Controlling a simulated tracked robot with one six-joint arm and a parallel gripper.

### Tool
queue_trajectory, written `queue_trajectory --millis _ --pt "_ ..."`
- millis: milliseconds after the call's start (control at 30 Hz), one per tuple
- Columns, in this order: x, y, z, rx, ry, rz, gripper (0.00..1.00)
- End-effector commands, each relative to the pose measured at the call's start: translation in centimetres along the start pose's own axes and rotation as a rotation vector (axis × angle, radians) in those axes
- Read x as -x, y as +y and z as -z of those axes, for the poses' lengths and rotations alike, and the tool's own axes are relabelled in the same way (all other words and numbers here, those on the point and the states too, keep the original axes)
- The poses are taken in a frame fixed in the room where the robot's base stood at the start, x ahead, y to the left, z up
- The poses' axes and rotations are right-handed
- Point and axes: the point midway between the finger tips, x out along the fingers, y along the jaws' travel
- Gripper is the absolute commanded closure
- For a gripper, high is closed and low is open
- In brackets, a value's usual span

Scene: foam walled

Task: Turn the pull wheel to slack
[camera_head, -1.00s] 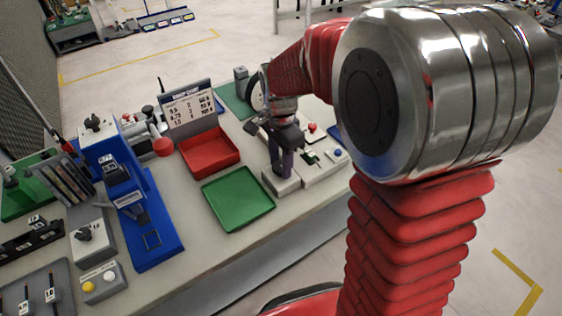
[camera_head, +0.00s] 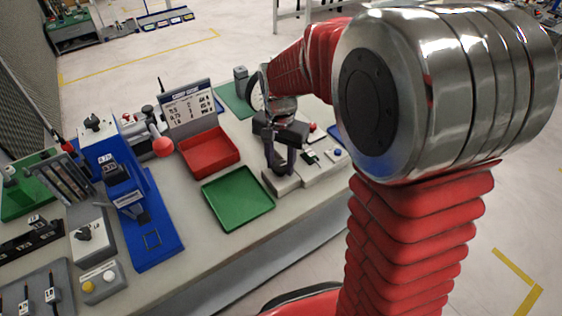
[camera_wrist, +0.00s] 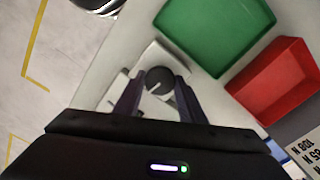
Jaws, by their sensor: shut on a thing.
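The pull wheel is a dark round knob (camera_wrist: 160,80) on top of a pale box (camera_wrist: 150,62) at the bench's right-hand part. In the wrist view it sits between the two dark fingers of my gripper (camera_wrist: 157,92), one on each side. My gripper is shut on it, pointing down. In the head view my gripper (camera_head: 280,160) is over the same pale box (camera_head: 283,185), and its fingers mostly hide the knob. I cannot read any mark on the wheel showing its setting.
A green tray (camera_head: 238,226) and a red tray (camera_head: 210,173) lie left of the box. A printed sign (camera_head: 188,106) stands behind them. A blue machine (camera_head: 125,190) is further left. A box with a blue button (camera_head: 326,170) sits close on the right.

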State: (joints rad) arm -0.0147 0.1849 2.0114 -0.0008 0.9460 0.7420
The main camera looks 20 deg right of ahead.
Motion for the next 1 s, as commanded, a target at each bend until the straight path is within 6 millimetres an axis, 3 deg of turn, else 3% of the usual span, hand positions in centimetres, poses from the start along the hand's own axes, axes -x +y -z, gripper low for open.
queue_trajectory --millis 1000 --pt "0.15 -0.13 0.12 0.965 0.006 0.004 0.86"
